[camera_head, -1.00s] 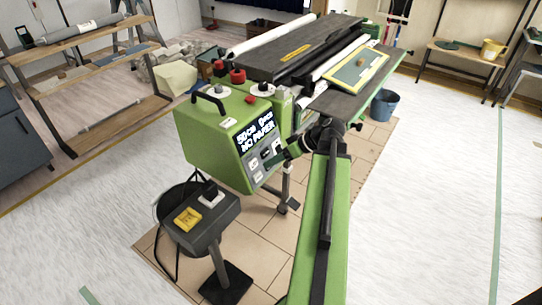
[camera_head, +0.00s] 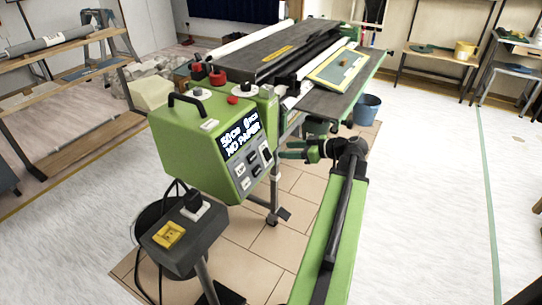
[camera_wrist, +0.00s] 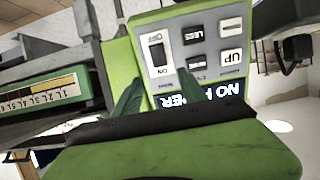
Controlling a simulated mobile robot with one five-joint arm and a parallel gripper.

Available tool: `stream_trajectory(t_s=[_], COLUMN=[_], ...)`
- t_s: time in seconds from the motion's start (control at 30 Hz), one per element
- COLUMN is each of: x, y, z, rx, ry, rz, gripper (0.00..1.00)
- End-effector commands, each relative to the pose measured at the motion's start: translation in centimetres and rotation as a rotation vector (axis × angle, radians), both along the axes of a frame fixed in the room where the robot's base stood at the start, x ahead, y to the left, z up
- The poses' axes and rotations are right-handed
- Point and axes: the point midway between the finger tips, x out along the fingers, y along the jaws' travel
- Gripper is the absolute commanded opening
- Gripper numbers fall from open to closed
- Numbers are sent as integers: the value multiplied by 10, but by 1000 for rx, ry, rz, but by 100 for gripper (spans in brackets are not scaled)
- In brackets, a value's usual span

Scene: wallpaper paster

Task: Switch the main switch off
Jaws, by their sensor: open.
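The green machine's control box (camera_head: 195,140) has a display reading "NO PAPER" (camera_head: 242,138) and a grey button panel. The main switch (camera_head: 266,155) is a black rocker at the panel's right edge. In the wrist view, which is upside down, the switch (camera_wrist: 158,55) has an "OFF" label at its upper end; which way the rocker is tipped is unclear. My gripper (camera_head: 286,150) is open and empty, just right of the panel. In the wrist view its green fingers (camera_wrist: 158,92) point towards the switch, one on each side below it. Contact cannot be told.
A grey stand with a yellow switch (camera_head: 169,235) and a black plug stands in front of the box. The machine's dark table (camera_head: 335,102) extends behind my gripper. A blue bucket (camera_head: 367,108) stands beyond. White floor (camera_head: 430,200) is clear at right.

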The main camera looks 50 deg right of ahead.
Motion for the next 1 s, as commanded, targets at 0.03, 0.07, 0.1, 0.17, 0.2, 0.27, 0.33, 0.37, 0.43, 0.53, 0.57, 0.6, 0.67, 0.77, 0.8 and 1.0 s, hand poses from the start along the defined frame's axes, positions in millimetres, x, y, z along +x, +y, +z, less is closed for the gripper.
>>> stream_trajectory(t_s=[0.03,0.07,0.1,0.17,0.2,0.27,0.33,0.37,0.43,0.53,0.57,0.6,0.67,0.77,0.8,1.0], x=[13,19,28,40,47,56,65,67,71,73,74,74,74,74,74,74], y=[3,5,7,10,12,14,16,17,18,19,19,19,19,19,19,19], z=[-10,-13,-17,-21,-24,-27,-30,-30,-31,-31,-31,-31,-31,-31,-31,-31], rx=[0,1,1,0,-1,0,1,1,1,1,1,1,1,1,1,1], ry=[0,0,0,1,1,1,1,1,1,1,1,1,1,1,1,1], rz=[4,4,4,4,4,3,3,2,2,2,2,2,2,2,2,3], gripper=[49,49,49,49,49,49,49,49,49,49,49,49,49,45,40,14])
